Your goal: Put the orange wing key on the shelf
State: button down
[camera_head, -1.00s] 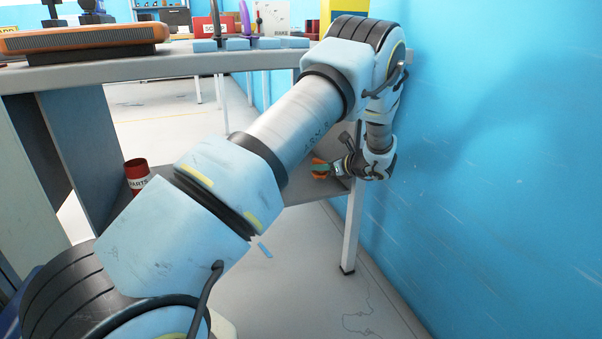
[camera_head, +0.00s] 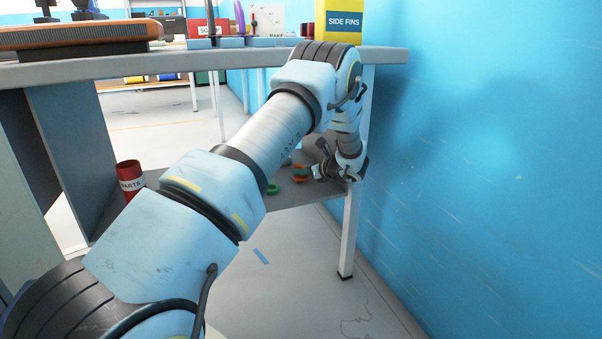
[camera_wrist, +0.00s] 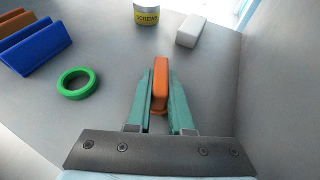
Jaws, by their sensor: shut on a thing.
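My gripper (camera_wrist: 160,103) is shut on the orange wing key (camera_wrist: 161,80), which stands between the green fingers in the wrist view. In the head view my gripper (camera_head: 311,172) is small, and the orange key (camera_head: 300,178) shows at its tip, over the low shelf (camera_head: 300,192) under the table. In the wrist view the grey shelf surface (camera_wrist: 115,50) lies beneath the key. I cannot tell whether the key touches it.
On the shelf are a green ring (camera_wrist: 77,83), a blue block (camera_wrist: 37,47) beside orange and brown ones, a screws tin (camera_wrist: 147,14) and a white block (camera_wrist: 190,31). A red parts can (camera_head: 130,178) stands farther left. A table leg (camera_head: 351,225) and blue wall (camera_head: 480,150) are close right.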

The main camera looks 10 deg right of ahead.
jog(key=shift+f, duration=0.1)
jog(key=c, duration=0.8)
grip_release()
